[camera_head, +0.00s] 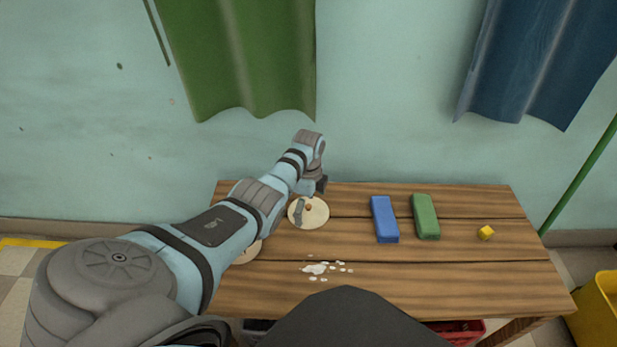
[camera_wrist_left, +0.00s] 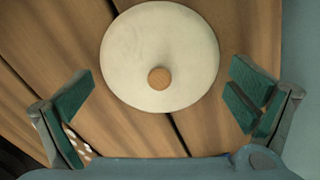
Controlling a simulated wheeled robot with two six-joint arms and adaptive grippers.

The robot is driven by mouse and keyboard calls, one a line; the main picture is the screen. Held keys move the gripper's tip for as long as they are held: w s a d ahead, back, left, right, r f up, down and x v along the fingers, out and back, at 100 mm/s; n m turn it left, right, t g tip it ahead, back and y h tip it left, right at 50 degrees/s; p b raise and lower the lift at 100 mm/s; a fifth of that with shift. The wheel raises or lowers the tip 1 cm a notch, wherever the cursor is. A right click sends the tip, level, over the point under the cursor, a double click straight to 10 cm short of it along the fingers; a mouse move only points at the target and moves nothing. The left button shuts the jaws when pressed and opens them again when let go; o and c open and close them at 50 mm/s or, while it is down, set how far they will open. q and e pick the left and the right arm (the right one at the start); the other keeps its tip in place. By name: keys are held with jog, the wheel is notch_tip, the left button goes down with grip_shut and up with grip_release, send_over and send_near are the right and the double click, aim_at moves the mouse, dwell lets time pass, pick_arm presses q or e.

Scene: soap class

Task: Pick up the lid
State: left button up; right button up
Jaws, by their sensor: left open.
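The lid (camera_head: 320,213) is a round cream disc with a small brown knob, lying flat on the wooden table near its back left. It fills the upper middle of the left wrist view (camera_wrist_left: 160,35). My left gripper (camera_head: 311,198) is over the lid, with one finger hiding part of it in the head view. In the left wrist view its green-padded fingers (camera_wrist_left: 162,82) are wide apart on either side of the knob, empty. I cannot tell the exact height above the lid. My right gripper is not in view.
Another round cream piece (camera_head: 250,250) is partly hidden behind my left arm. White spots (camera_head: 318,268) lie on the table (camera_head: 450,285). A yellow bin (camera_head: 597,312) stands at far right.

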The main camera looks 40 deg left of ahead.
pick_arm(q)
jog(key=shift+s+d+r, duration=0.1)
jog(key=shift+s+r, duration=0.05)
jog(key=c, duration=2)
jog(key=shift+s, duration=0.1)
grip_shut()
